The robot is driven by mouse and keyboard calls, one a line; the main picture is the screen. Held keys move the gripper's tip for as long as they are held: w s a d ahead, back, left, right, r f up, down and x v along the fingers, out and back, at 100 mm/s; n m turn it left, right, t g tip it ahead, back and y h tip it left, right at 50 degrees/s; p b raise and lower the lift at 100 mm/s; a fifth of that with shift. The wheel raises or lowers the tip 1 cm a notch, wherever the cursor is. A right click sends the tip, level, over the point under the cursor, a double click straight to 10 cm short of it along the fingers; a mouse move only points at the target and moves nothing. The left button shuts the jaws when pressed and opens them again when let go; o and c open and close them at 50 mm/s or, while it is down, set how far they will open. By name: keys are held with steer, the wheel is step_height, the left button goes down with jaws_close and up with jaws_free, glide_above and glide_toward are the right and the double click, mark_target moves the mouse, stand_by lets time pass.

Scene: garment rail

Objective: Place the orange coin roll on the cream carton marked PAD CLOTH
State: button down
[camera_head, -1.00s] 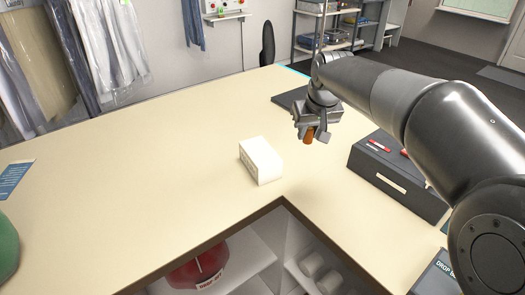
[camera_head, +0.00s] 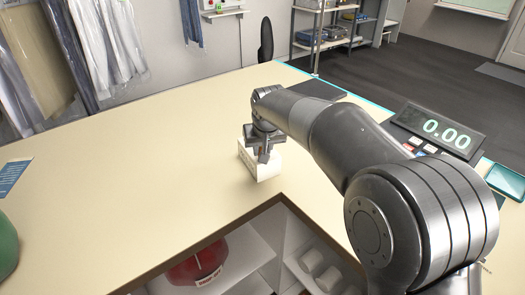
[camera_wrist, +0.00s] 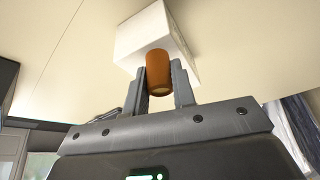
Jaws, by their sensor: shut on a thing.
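The cream carton (camera_head: 269,172) stands on the counter in the head view, its top and back partly covered by my gripper (camera_head: 263,156). The carton also shows as a pale block (camera_wrist: 140,42) in the wrist view; I cannot read its marking. My gripper (camera_wrist: 165,85) is shut on the orange coin roll (camera_wrist: 164,72), which sits between the two fingers. The roll overlaps the carton in the wrist view. I cannot tell whether they touch. The roll is hidden behind my gripper in the head view.
The cream counter (camera_head: 130,170) is clear to the left of the carton. Its inner edge drops to open shelves with a red object (camera_head: 197,265). A 0.00 display (camera_head: 440,130) and a teal-edged tray (camera_head: 506,181) are at right. A green object (camera_head: 6,247) stands far left.

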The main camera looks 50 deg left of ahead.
steer(key=shift+f, duration=0.5)
steer(key=shift+f, duration=0.15)
steer(key=c, duration=1.2)
jaws_free()
steer(key=v, duration=1.2)
